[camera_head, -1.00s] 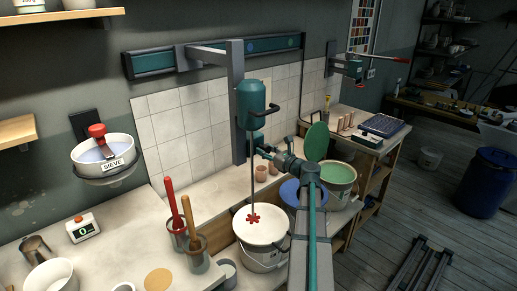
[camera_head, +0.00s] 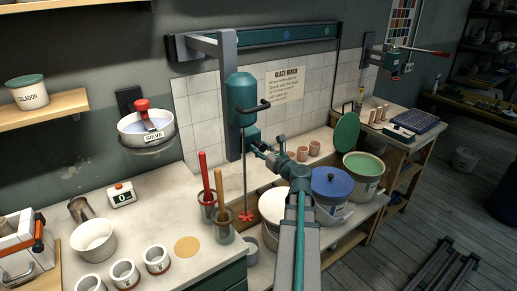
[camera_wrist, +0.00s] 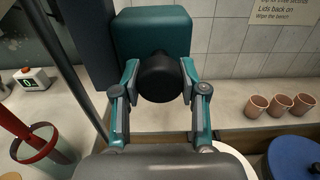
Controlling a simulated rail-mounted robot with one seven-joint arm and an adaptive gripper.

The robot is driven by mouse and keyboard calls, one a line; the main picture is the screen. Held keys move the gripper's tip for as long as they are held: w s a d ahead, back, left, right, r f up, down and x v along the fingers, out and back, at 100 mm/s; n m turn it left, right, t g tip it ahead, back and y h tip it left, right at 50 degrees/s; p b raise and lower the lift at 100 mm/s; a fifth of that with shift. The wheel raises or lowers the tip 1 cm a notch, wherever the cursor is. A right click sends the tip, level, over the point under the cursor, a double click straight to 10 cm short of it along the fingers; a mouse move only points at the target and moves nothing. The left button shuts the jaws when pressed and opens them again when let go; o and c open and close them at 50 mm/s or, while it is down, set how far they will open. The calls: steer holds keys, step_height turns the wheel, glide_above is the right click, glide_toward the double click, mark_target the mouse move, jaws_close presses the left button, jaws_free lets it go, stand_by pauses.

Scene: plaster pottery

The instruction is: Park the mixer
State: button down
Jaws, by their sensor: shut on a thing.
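The mixer (camera_head: 241,92) is a teal motor head on a grey arm that hangs from the teal wall rail (camera_head: 270,35), near the rail's left end. Its thin shaft hangs upright and ends in a red paddle (camera_head: 246,216). The paddle is left of the white bucket (camera_head: 272,208), close to the jars of tools. My gripper (camera_head: 257,143) is at the mixer's lower front. In the wrist view, my gripper (camera_wrist: 158,88) has its fingers on both sides of a black round knob (camera_wrist: 160,78) on the mixer, shut on it.
Jars with a red-handled tool (camera_head: 204,175) and a wooden-handled tool (camera_head: 219,190) stand just left of the paddle. A blue-lidded bucket (camera_head: 332,185) and a green glaze bucket (camera_head: 363,170) stand right of the white bucket. Small clay cups (camera_head: 308,150) sit on the bench behind.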

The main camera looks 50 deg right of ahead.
steer(key=shift+a, duration=0.2)
steer(key=c, duration=0.6)
jaws_free()
steer(key=shift+c, duration=0.2)
steer(key=s+a, duration=0.1)
steer(key=s, duration=0.6)
steer(key=shift+s+a, duration=0.15)
steer(key=shift+a, duration=0.1)
